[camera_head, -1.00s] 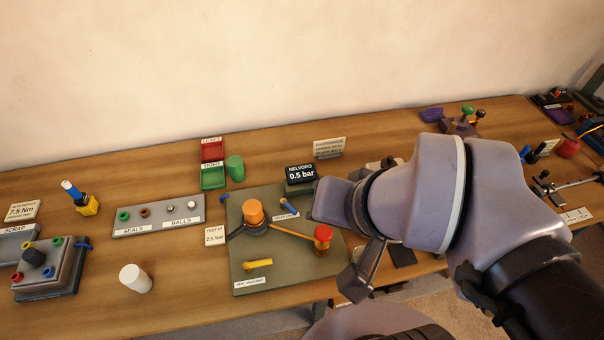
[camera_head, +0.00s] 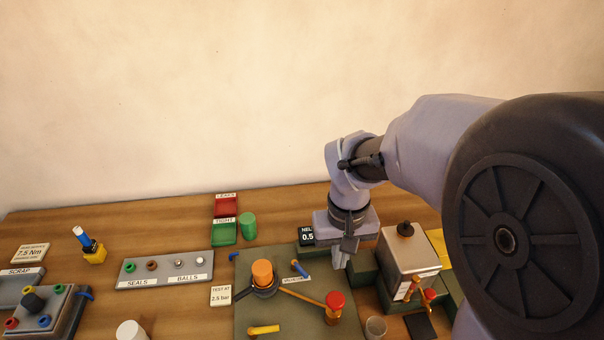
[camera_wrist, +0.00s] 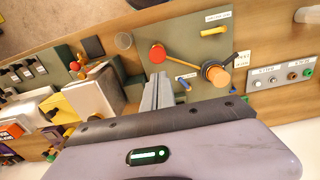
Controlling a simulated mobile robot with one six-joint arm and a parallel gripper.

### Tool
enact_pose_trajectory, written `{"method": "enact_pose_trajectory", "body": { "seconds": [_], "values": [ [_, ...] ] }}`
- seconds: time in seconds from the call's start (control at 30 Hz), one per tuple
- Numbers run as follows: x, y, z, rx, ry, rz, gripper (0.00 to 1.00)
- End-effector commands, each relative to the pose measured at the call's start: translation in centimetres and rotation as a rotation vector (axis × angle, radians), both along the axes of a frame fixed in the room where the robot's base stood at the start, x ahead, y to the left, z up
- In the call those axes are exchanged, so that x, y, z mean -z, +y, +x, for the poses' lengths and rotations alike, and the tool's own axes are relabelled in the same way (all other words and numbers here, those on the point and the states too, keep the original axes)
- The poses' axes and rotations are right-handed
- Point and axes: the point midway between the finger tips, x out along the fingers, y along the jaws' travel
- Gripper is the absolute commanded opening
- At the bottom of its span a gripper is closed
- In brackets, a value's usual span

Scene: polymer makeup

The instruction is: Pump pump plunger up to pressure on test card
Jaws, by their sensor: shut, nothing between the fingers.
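The olive test board (camera_head: 252,318) carries an orange cylinder (camera_head: 262,273) on a dark base. An orange bar runs from it to a red-topped post (camera_head: 335,302); I cannot tell for certain which is the pump plunger. Both also show in the wrist view, the orange cylinder (camera_wrist: 217,76) and the red top (camera_wrist: 158,53). The test card (camera_head: 220,295) reads "TEST AT 2.5 bar".
A blue-handled valve (camera_head: 299,268) and a yellow lever (camera_head: 263,329) sit on the board. A beige box with a dark knob (camera_head: 405,229) stands close right of my gripper. Red (camera_head: 225,206) and green (camera_head: 223,233) trays and a green cylinder (camera_head: 248,225) stand behind left.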

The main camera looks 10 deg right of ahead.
Motion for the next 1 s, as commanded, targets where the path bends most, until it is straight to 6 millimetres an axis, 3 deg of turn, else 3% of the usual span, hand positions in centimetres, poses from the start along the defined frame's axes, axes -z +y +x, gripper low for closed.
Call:
{"method": "enact_pose_trajectory", "body": {
  "seconds": [0.47,1.0],
  "values": [
    [1.7,-0.2,0.3,-0.017,0.024,-0.008,0.0],
    [12.8,-0.3,0.2,-0.016,0.024,-0.008,0.0]
  ]
}}
